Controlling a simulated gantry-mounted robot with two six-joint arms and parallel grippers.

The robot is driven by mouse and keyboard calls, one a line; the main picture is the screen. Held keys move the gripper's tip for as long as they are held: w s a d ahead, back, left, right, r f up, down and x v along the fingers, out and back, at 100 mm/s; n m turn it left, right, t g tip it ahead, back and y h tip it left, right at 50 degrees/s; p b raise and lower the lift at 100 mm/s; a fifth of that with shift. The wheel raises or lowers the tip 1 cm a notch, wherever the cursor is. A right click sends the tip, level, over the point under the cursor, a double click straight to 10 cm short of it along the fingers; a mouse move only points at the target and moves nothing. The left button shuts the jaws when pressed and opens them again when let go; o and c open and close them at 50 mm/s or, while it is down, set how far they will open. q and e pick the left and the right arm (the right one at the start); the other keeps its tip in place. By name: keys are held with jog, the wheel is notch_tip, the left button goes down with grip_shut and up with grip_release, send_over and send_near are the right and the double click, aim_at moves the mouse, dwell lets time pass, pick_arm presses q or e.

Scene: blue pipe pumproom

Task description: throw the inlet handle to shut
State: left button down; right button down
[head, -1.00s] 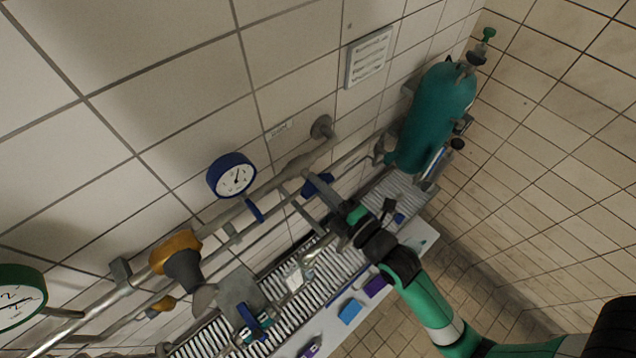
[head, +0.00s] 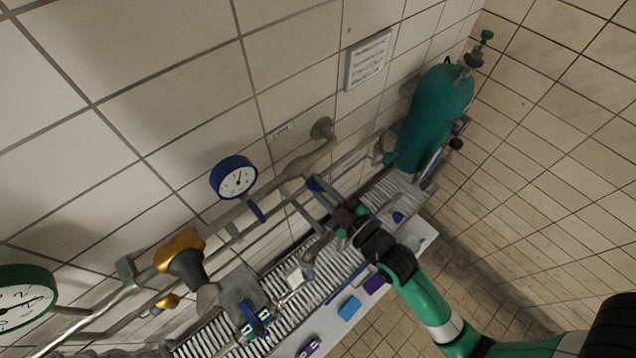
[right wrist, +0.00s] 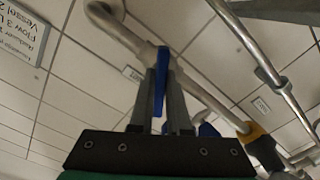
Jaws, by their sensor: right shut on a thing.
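The blue handle (head: 314,184) sits on the pipework low on the tiled wall, right of the blue-rimmed gauge. In the right wrist view it is a narrow blue lever (right wrist: 160,82) between the two dark fingers. My right gripper (head: 326,197) reaches it from the lower right and is shut on it. In the wrist view the gripper (right wrist: 162,90) has a finger on each side of the lever. The fingers hide much of the handle in the head view, and I cannot read its exact angle. My left gripper is out of view.
A blue-rimmed gauge (head: 234,177) and an orange-topped valve (head: 180,252) are on the pipes to the left. A teal cylinder (head: 437,118) stands to the right. Below lies a ribbed grey grating (head: 345,262) beside a pale ledge with a blue block (head: 349,308).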

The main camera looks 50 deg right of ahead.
jog(key=m+p, duration=0.1)
jog(key=m, duration=0.5)
jog(key=shift+m, duration=0.4)
dwell(0.3)
jog(key=c, duration=0.9)
grip_release()
jog(key=s, duration=0.4)
jog(key=s+a+b, duration=0.1)
jog(key=s, duration=0.2)
jog(key=s+b, duration=0.1)
jog(key=s, duration=0.3)
jog(key=shift+s+a, duration=0.3)
jog(key=shift+a, duration=0.05)
